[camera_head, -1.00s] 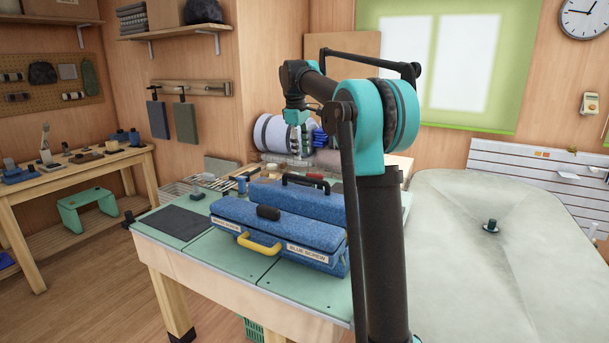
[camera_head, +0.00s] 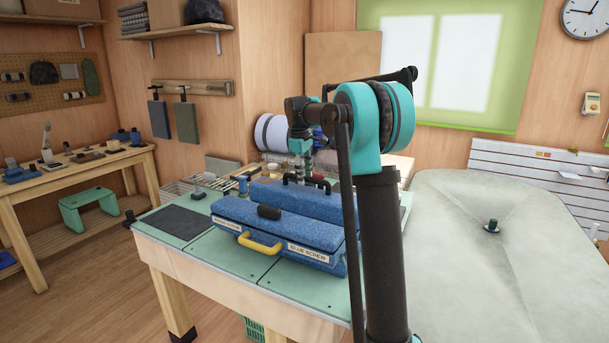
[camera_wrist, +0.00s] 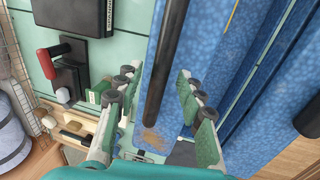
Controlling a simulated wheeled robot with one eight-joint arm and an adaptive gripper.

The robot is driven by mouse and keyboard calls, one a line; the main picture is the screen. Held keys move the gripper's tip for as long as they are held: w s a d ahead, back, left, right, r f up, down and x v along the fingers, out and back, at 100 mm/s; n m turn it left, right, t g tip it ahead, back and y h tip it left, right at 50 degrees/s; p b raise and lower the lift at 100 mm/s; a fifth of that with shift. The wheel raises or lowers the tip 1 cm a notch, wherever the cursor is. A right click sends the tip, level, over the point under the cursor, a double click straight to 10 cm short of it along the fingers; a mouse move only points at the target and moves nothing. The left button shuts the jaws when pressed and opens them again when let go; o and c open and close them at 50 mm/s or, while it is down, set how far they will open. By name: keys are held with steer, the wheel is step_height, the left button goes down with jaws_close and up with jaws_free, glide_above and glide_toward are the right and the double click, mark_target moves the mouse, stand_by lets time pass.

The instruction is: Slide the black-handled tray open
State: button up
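The blue black-handled tray (camera_head: 285,197) lies at the back of the blue case on the workbench. Its black handle (camera_head: 318,182) stands on top and shows in the wrist view as a long dark bar (camera_wrist: 165,65). My gripper (camera_head: 301,172) is over the handle's area. I cannot tell whether either finger touches. My own arm hides the right end of the case.
A dark mat (camera_head: 180,222) lies on the left of the bench. Small tools and rolls crowd the bench's back. The bench's front strip is clear.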

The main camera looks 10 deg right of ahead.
jaws_close()
steer(key=w+d, duration=0.6)
steer(key=w, duration=0.2)
stand_by(0.4)
steer(key=shift+o, duration=0.6)
jaws_free()
steer(key=shift+r, duration=0.1)
step_height(320, 180, up, 12)
steer(key=s+a, duration=0.1)
steer(key=shift+s+a+f, duration=0.2)
steer(key=shift+s, duration=0.2)
